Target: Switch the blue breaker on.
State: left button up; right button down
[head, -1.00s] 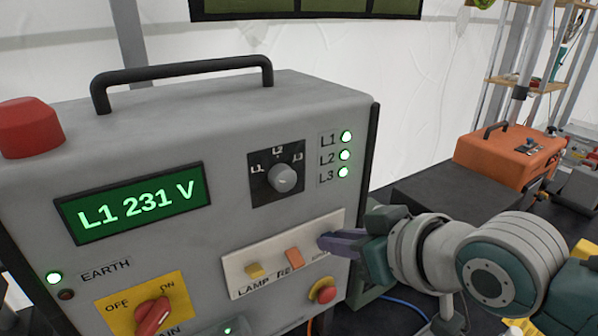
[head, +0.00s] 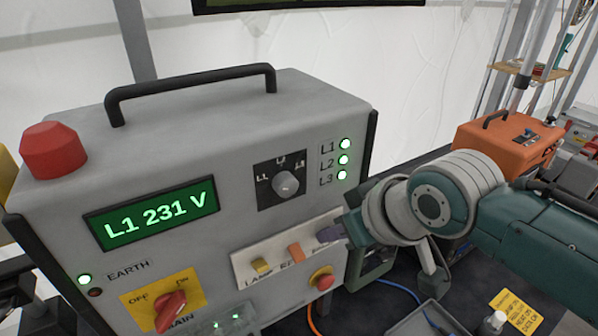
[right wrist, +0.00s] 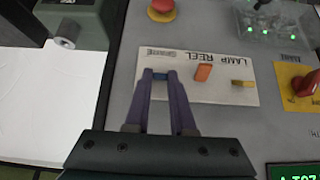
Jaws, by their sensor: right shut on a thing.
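The grey power box (head: 290,110) fills the left and middle of the head view. A pale plate (head: 243,268) low on its front bears a yellow switch (head: 261,265), an orange switch (head: 296,252) and the blue breaker. In the right wrist view the blue breaker (right wrist: 160,76) sits at the plate's left end, between my purple fingertips. In the head view my right gripper (head: 330,232) covers it. My right gripper (right wrist: 161,77) is shut on the blue breaker. Whether the breaker is up or down I cannot tell. My left gripper is not in view.
A red mushroom button (head: 322,279) is just below the plate. A red MAIN knob (head: 171,311) is lower left, and a selector dial (head: 285,184) is above. The green display (head: 152,216) reads L1 231 V. An orange case (head: 508,145) stands behind on the right.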

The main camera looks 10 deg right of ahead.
jog(key=c, duration=0.8)
grip_release()
jog(key=shift+o, duration=0.2)
jog(key=v, duration=0.9)
jog(key=shift+s+r, duration=0.25)
jog(key=shift+r, duration=0.05)
jog(key=shift+d, duration=0.1)
